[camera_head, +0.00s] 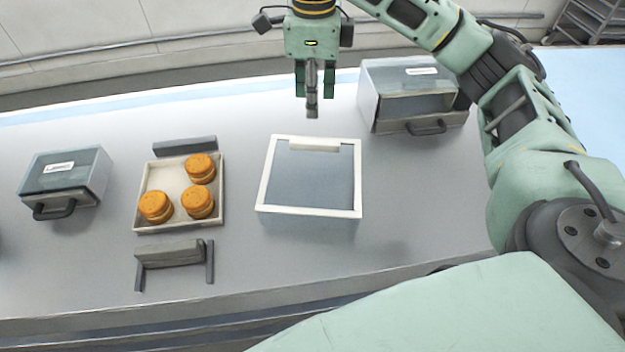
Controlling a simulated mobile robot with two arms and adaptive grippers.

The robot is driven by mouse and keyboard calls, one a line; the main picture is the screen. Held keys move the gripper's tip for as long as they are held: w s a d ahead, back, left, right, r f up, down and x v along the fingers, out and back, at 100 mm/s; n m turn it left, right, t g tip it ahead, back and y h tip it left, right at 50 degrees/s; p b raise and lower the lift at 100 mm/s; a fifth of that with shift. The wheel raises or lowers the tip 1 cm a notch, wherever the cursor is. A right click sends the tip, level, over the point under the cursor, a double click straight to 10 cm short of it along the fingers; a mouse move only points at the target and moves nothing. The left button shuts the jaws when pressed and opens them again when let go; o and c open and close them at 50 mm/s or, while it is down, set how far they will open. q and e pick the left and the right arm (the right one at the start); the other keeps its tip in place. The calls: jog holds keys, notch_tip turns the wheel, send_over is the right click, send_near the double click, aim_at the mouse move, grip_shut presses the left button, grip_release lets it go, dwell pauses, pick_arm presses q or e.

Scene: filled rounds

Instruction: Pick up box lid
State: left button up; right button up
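A square lid-like piece (265,189) with a white frame and a clear grey-blue panel is at the middle of the counter. A short white bar, like a handle, runs along its far edge. I cannot tell whether it lies on a clear box or is the top of one. My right gripper (312,108) points down above the counter, beyond the far edge of this piece and apart from it. Its dark fingers overlap in this view, so their opening is unclear. Nothing visible is held. My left gripper is not in view.
A shallow tray (146,221) holding three orange rounds (200,168) stands left of the lid, with dark grey brackets (172,253) in front and behind. Handled grey cases stand at far left (88,166) and back right (378,100). The counter right of the lid is clear.

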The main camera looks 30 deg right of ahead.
aim_at(315, 141)
jog(key=f+b, duration=0.2)
jog(key=f, duration=0.1)
jog(key=shift+w+d+f, duration=0.1)
jog(key=shift+w+f, duration=0.1)
jog(key=shift+f, duration=0.05)
jog(key=shift+f+b, duration=0.35)
jog(key=shift+s+f, duration=0.15)
jog(key=shift+f, duration=1)
jog(key=f+p, duration=0.1)
jog(key=f, duration=0.1)
jog(key=f+p, duration=0.1)
jog(key=f, duration=0.1)
jog(key=shift+d+f, duration=0.2)
jog(key=shift+f, duration=0.4)
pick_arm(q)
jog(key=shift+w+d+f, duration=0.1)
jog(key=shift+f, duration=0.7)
pick_arm(e)
grip_shut()
jog(key=shift+w, duration=0.2)
